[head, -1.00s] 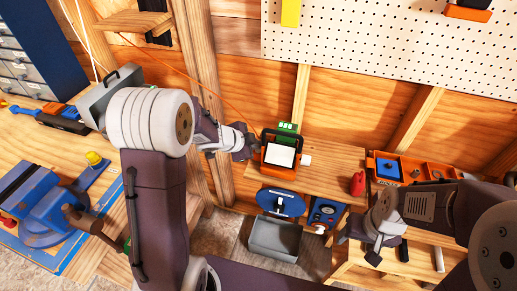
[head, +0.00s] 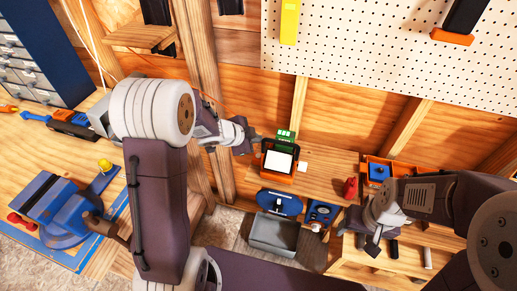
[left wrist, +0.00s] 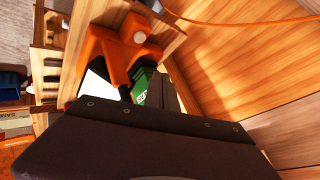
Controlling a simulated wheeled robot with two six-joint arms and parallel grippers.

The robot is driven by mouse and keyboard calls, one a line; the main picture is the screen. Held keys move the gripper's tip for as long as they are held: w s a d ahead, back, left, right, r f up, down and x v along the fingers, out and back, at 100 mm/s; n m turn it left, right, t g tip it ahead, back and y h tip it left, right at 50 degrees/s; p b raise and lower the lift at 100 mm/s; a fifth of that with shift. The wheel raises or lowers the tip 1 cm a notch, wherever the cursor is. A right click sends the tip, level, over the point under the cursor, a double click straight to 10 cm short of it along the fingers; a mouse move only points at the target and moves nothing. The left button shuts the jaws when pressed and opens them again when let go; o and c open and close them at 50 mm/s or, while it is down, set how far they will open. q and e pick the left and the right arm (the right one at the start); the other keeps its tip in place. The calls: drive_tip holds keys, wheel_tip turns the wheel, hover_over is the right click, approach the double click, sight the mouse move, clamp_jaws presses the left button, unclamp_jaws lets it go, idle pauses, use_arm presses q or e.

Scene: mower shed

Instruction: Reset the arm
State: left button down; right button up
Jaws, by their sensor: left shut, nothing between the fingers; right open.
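My left arm comes in from the left in the head view. Its gripper (head: 250,139) is shut and empty, just left of and above an orange-and-black device (head: 278,159) with a white face and a green block behind it. I cannot tell if they touch. In the left wrist view a dark panel fills the foreground, with the orange device (left wrist: 112,52) and the green part (left wrist: 145,88) behind it. My right gripper (head: 374,240) is open and empty, low at the right, above the front of the bench.
A wooden bench (head: 325,170) carries the device, a red can (head: 350,188) and an orange tray (head: 402,168). A grey bin (head: 274,236) stands below. A blue vise (head: 70,212) sits on the left workbench (head: 30,150). A pegboard (head: 380,50) hangs behind.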

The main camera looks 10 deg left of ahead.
use_arm(q)
drive_tip(key=shift+r, duration=0.2)
idle(0.3)
drive_tip(key=s+a+f+n+g+y, duration=0.1)
drive_tip(key=s+a+n+g+y, duration=0.15)
drive_tip(key=s+n, duration=0.3)
drive_tip(key=s+a+f+n+g+y, duration=0.1)
drive_tip(key=s+a+n+y, duration=0.15)
drive_tip(key=s+n, duration=0.35)
drive_tip(key=s+d+f+n+g+h, duration=0.1)
drive_tip(key=s+d+n+g, duration=0.2)
drive_tip(key=s, duration=0.9)
drive_tip(key=shift+f, duration=0.2)
drive_tip(key=shift+g, duration=0.25)
